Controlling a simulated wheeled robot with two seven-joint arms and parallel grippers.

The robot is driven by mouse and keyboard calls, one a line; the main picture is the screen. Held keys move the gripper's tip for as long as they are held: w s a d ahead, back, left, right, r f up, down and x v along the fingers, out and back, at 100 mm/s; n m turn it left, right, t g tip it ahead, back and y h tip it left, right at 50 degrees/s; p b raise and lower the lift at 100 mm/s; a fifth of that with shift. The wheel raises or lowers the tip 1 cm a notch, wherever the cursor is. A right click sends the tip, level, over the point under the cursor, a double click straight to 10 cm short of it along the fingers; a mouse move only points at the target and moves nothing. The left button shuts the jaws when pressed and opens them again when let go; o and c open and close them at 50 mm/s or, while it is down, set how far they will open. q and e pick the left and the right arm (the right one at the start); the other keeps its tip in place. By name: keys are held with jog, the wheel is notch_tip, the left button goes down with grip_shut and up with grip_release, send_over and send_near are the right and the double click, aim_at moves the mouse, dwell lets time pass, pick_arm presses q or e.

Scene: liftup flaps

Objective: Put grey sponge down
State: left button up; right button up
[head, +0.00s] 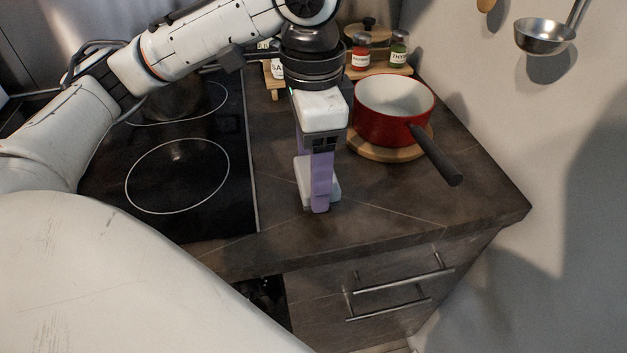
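My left gripper (318,190) reaches in from the left and points down over the dark countertop. Its purple fingers are closed around a pale block, which I take to be the grey sponge (302,178). The sponge shows on both sides of the front finger, which hides its middle. It is at or just above the countertop (400,198), between the cooktop and the red pot; I cannot tell whether it touches the surface. My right gripper is not in view.
A red pot (373,122) stands on a round wooden board (386,151), its black handle (438,157) pointing toward the front right. Spice jars (398,49) stand behind. The black cooktop (200,215) lies left. A ladle (543,36) hangs on the right wall. The counter's front is clear.

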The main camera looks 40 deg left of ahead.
pick_arm(q)
notch_tip(320, 180, down, 3)
jog(key=shift+r, duration=0.15)
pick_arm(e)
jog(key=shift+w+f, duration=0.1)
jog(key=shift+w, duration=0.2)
pick_arm(q)
jog(key=o, duration=1)
jog(key=shift+o, duration=0.2)
jog(key=shift+w, duration=0.1)
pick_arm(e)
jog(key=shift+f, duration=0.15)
pick_arm(q)
notch_tip(320, 180, up, 11)
jog(key=p, duration=0.3)
jog(key=shift+p, duration=0.35)
jog(key=shift+r, duration=0.55)
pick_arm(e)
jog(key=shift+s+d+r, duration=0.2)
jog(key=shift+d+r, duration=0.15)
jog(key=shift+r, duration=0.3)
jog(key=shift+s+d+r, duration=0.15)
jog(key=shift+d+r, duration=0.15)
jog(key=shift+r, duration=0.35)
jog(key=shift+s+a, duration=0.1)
